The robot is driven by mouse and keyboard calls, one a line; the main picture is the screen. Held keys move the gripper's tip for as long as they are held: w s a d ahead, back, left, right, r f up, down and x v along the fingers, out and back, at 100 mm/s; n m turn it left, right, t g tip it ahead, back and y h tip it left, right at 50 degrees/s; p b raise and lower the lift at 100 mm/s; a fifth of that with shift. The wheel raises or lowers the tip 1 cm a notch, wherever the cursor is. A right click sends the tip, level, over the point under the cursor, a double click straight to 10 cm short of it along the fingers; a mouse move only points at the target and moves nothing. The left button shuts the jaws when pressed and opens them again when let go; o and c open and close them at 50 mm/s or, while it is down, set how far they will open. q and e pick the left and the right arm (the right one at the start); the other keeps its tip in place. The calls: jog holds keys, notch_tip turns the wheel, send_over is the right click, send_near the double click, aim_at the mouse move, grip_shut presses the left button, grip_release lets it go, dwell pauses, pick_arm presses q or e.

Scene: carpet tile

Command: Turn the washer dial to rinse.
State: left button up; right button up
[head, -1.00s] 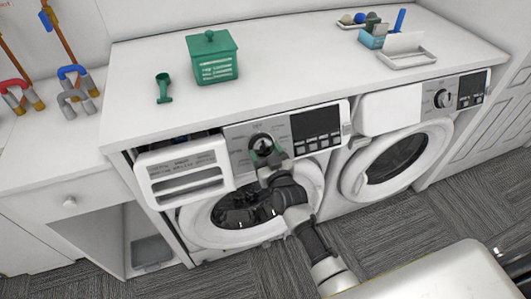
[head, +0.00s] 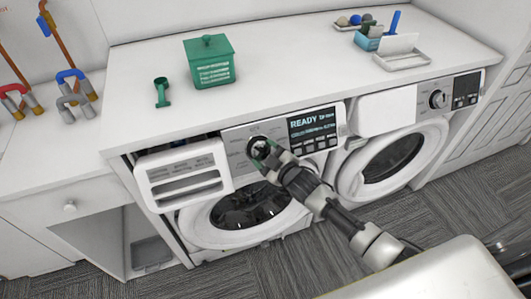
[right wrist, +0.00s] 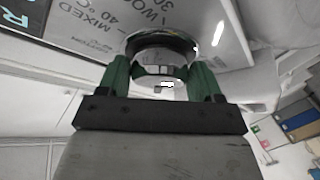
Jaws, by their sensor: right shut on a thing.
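The left washer (head: 250,208) has a grey control panel with a round dial (head: 259,144). My right gripper (head: 264,151) is shut on this dial, its green fingers on either side of the knob. In the right wrist view, the dial (right wrist: 160,46) sits between the two green fingertips (right wrist: 160,75). Printed labels such as "MIXED 40 °C" and a wool label show on the panel (right wrist: 95,28) there. The washer's display (head: 314,126) is lit and reads "READY". Which label the dial points to is hidden. My left gripper is not in view.
The detergent drawer (head: 183,173) stands open left of the dial. A second machine (head: 395,160) is on the right. The white countertop above holds a green box (head: 209,62), a green scoop (head: 161,91) and a tray (head: 403,59). Carpeted floor lies in front.

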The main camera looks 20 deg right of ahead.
jog(key=shift+n, duration=0.3)
jog(key=o, duration=0.9)
jog(key=b+v, duration=0.1)
jog(key=v, duration=1)
jog(key=shift+w, duration=0.15)
